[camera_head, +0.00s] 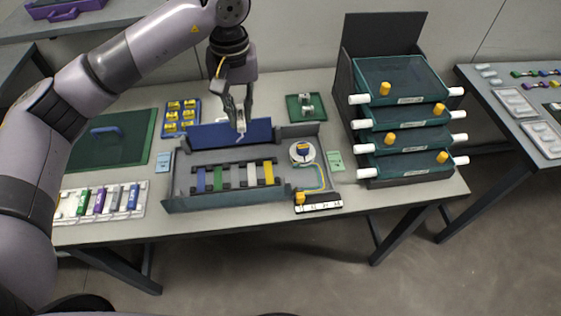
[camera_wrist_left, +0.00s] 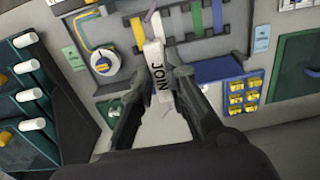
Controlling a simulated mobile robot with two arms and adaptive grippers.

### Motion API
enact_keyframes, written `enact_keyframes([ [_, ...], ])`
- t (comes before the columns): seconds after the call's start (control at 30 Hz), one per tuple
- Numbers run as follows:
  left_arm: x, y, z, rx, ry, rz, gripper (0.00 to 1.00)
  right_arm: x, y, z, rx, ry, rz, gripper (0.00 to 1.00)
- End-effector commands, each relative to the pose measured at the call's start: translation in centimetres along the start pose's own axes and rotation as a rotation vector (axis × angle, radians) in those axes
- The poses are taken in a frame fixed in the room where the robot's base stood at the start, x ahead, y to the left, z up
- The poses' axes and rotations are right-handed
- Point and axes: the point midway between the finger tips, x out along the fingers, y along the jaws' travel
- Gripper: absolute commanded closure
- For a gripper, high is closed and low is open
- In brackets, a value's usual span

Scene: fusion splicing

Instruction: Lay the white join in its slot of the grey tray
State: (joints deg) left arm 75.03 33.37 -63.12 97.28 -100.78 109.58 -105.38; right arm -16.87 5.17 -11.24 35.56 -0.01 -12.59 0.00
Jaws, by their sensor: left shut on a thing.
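The white join (camera_head: 240,120) is a slim white bar; it reads "JOIN" in the left wrist view (camera_wrist_left: 158,78). My left gripper (camera_head: 240,127) is shut on it and holds it near the back wall of the grey tray (camera_head: 180,186). The tray holds upright strips: blue (camera_head: 201,180), green (camera_head: 218,178), whitish (camera_head: 251,174) and yellow (camera_head: 268,172). In the left wrist view, the join's far end overlaps the area beside the yellow strip (camera_wrist_left: 138,36). I cannot tell its height above the tray. My right gripper is not in view.
A round white spool (camera_head: 302,153) sits at the tray's right end. A blue panel (camera_head: 205,135) stands behind the tray. Yellow parts in a blue holder (camera_head: 181,117), a green tray (camera_head: 306,106) and a drawer rack (camera_head: 400,115) stand around it.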

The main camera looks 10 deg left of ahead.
Motion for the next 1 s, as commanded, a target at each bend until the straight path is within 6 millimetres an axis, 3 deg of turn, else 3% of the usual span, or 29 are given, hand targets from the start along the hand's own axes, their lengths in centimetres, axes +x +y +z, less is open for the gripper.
enact_keyframes([
  [0.17, 0.7, 0.1, -0.3, -0.011, -0.007, -0.003, 1.00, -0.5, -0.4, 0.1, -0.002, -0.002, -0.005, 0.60],
  [0.43, 7.5, 0.1, -0.1, -0.011, -0.010, -0.004, 1.00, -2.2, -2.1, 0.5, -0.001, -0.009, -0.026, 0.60],
  [0.7, 13.8, 0.1, -0.1, -0.010, -0.006, -0.003, 1.00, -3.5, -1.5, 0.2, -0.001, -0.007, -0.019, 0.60],
  [1.0, 16.4, 0.2, -0.2, -0.010, -0.006, -0.002, 1.00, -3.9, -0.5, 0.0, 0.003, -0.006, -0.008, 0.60],
])
